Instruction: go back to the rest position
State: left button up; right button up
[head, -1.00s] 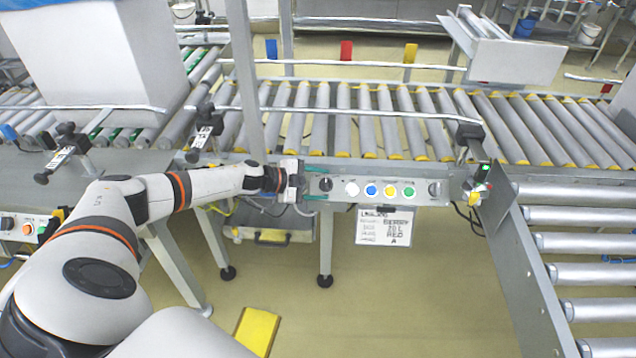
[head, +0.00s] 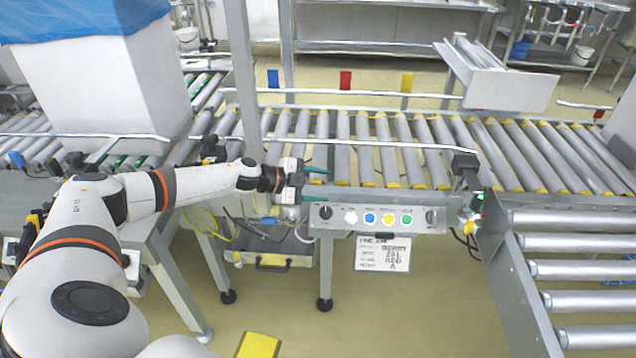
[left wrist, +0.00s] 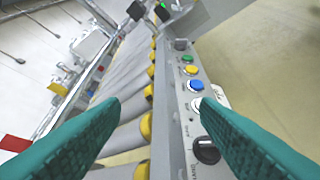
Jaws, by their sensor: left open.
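My left gripper (head: 316,184) reaches in from the left to the near side of the conveyor, just left of and above the control panel (head: 375,218). Its green fingers are apart with nothing between them. In the left wrist view the two green fingers (left wrist: 150,130) frame the panel edge and rollers, and the panel's white, blue, yellow and green buttons lie ahead of them. I cannot tell whether the fingers touch anything. My right gripper does not show.
A roller conveyor (head: 385,155) runs across behind the panel, with a metal rail over it. A second roller section (head: 590,270) stands at the right. A large white box with blue liner (head: 95,90) stands at the left. A label card (head: 383,252) hangs under the panel.

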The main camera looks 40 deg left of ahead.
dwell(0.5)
